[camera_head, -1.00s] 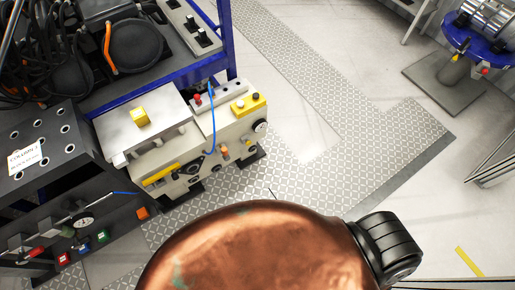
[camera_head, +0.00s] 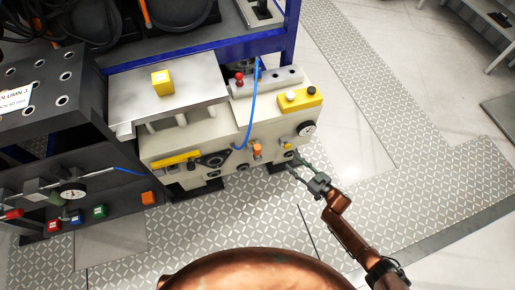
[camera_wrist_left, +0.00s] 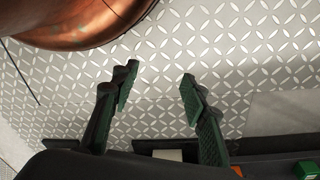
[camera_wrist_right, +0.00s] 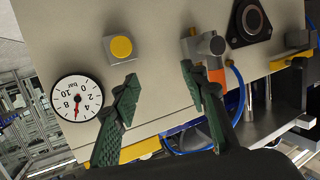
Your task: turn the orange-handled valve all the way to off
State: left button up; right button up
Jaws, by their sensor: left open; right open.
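The orange-handled valve (camera_head: 257,150) sits on the front face of the beige drive unit (camera_head: 228,158), below the end of a blue hose. In the right wrist view, its orange part (camera_wrist_right: 216,77) shows partly behind a finger, below a grey cylindrical fitting (camera_wrist_right: 207,44). My right gripper (camera_head: 297,163) is open and empty in front of the unit's right end, to the right of the valve and apart from it. Its fingers (camera_wrist_right: 158,78) show spread before the beige panel. My left gripper (camera_wrist_left: 156,82) is open and empty above the floor plates, outside the head view.
A pressure gauge (camera_wrist_right: 76,98) and yellow knob (camera_wrist_right: 121,47) stand near the right gripper. The blue hose (camera_head: 251,105) hangs beside the valve. A yellow button box (camera_head: 300,98) tops the unit. A dark column (camera_head: 45,120) stands left. Floor plates (camera_head: 390,190) are clear.

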aim_at(258, 150)
pick_arm(q)
notch_tip(258, 150, up, 5)
jog(key=b, duration=0.6)
pick_arm(e)
jog(key=w+a+r+n+g+y+b, duration=0.1)
jog(key=a+y, duration=0.1)
jog(key=a, duration=0.3)
jog(key=w+a+r+n+g+y, duration=0.1)
jog(key=w+a+r+n+y, duration=0.1)
jog(key=a, duration=0.4)
jog(key=w+a+r+n+g+y+b, duration=0.1)
jog(key=a+y, duration=0.1)
jog(key=a, duration=0.3)
jog(key=shift+w+a+r+g+b, duration=0.25)
jog(key=shift+a+r+g+b, duration=0.05)
pick_arm(q)
jog(key=w+d+f+t+h, duration=0.1)
jog(key=w+d+f, duration=0.2)
jog(key=w+f, duration=0.1)
jog(key=shift+w+d+f+t, duration=0.15)
jog(key=shift+w+d+t, duration=0.2)
jog(key=shift+w, duration=0.15)
pick_arm(e)
jog(key=shift+w+a+r, duration=0.15)
jog(key=shift+w+a, duration=0.15)
jog(key=shift+a, duration=0.3)
jog(key=shift+c, duration=0.3)
grip_shut()
